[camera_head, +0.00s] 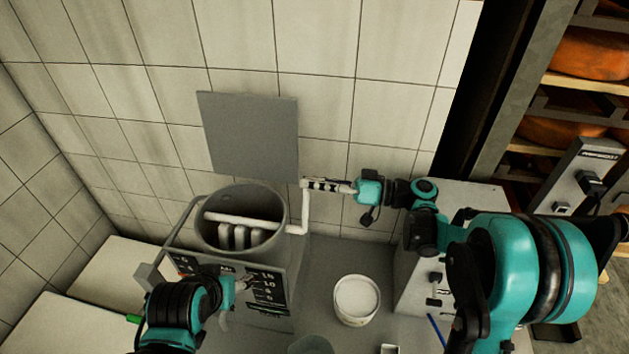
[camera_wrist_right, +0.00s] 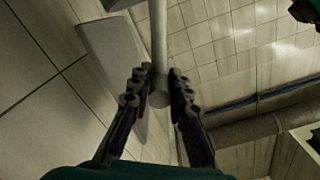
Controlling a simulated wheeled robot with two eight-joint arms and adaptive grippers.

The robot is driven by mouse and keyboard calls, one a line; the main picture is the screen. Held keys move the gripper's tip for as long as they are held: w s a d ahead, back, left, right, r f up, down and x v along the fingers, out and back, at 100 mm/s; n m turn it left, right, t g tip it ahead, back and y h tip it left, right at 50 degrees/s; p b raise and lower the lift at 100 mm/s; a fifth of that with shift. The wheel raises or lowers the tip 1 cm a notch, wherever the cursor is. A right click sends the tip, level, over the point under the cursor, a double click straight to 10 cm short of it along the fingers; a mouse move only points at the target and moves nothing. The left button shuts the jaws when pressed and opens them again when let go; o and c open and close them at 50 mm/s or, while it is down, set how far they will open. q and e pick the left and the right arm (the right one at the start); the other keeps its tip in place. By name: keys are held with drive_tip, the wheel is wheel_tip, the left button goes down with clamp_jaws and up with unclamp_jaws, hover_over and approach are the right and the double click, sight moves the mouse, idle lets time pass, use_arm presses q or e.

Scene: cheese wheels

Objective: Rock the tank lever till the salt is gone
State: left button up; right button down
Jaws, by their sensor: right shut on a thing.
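The grey round tank (camera_head: 272,250) stands left of centre in the head view, open at the top, with a white bar and white paddles (camera_head: 240,238) inside. The white cranked lever (camera_head: 305,212) leaves the tank's right side and bends upward. My right gripper (camera_head: 308,184) is shut on the lever's upper end. In the right wrist view the white lever rod (camera_wrist_right: 158,45) runs down between the two fingers (camera_wrist_right: 159,97). My left gripper (camera_head: 247,284) is low in front of the tank, by the dark scale panel; its fingers are too small to read. I cannot make out any salt in the tank.
A white bucket (camera_head: 357,312) with pale contents stands right of the tank. A grey square plate (camera_head: 250,137) is upright against the tiled wall. A grey cabinet with switches (camera_head: 434,279) is beside the bucket. Shelves of orange cheese wheels (camera_head: 588,52) are at the upper right.

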drive_tip(key=shift+s+a+r+n, duration=0.15)
drive_tip(key=shift+s+n, duration=0.15)
drive_tip(key=shift+s, duration=0.2)
drive_tip(key=s+a+f+n+b, duration=0.1)
drive_tip(key=s+n, duration=0.6)
drive_tip(key=s, duration=0.2)
drive_tip(key=shift+s+a, duration=0.35)
drive_tip(key=shift+a, duration=0.05)
drive_tip(key=shift+s+f, duration=0.1)
drive_tip(key=c, duration=1.4)
unclamp_jaws()
drive_tip(key=shift+c, duration=0.2)
